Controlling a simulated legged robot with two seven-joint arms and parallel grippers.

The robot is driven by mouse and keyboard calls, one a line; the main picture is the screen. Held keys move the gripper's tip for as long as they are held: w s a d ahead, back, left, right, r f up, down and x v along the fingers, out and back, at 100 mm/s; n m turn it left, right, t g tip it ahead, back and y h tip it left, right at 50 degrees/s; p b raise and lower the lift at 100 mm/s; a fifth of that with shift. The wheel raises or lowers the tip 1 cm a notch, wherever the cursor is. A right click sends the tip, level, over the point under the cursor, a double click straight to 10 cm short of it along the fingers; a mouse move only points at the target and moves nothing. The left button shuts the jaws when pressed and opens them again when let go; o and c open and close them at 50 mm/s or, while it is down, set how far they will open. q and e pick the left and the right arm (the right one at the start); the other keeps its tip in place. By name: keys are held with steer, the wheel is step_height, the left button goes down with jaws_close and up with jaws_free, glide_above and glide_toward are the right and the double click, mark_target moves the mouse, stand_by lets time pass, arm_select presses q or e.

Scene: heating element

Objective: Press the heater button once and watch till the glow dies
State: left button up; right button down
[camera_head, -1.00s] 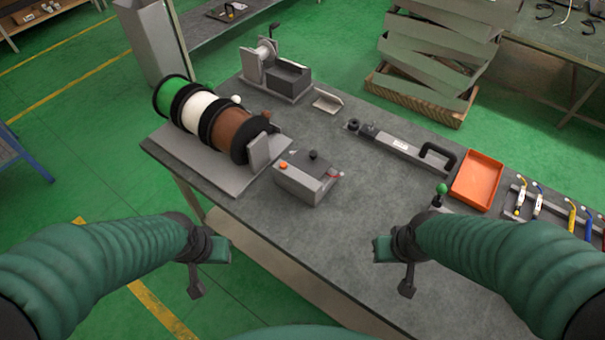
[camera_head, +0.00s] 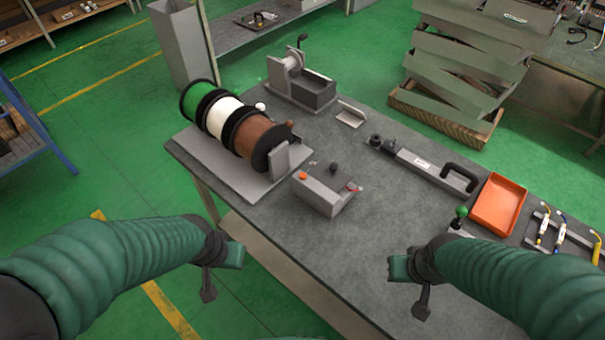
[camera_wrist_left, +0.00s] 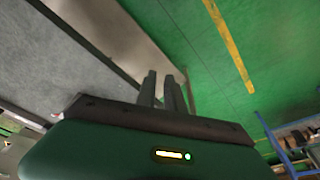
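The heater unit (camera_head: 322,192) is a small grey box on the near left part of the bench. It has an orange button (camera_head: 303,176) on its left top, a black knob (camera_head: 333,168) at its back and a small reddish part (camera_head: 354,188) at its right. I cannot tell whether that part glows. My left gripper (camera_head: 208,292) hangs left of the bench edge, apart from the heater. In the left wrist view its fingers (camera_wrist_left: 163,90) are close together with nothing between them. My right gripper (camera_head: 422,308) is right of and nearer than the heater, its fingers not clearly separable.
A rack with green, white and brown spools (camera_head: 238,128) stands left of the heater. A grey winder (camera_head: 300,82) is behind. An orange tray (camera_head: 498,204), a black-handled bar tool (camera_head: 425,165) and a green-knobbed lever (camera_head: 460,213) are on the right. The bench front is clear.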

arm_select(q)
jaws_close()
stand_by(1.4)
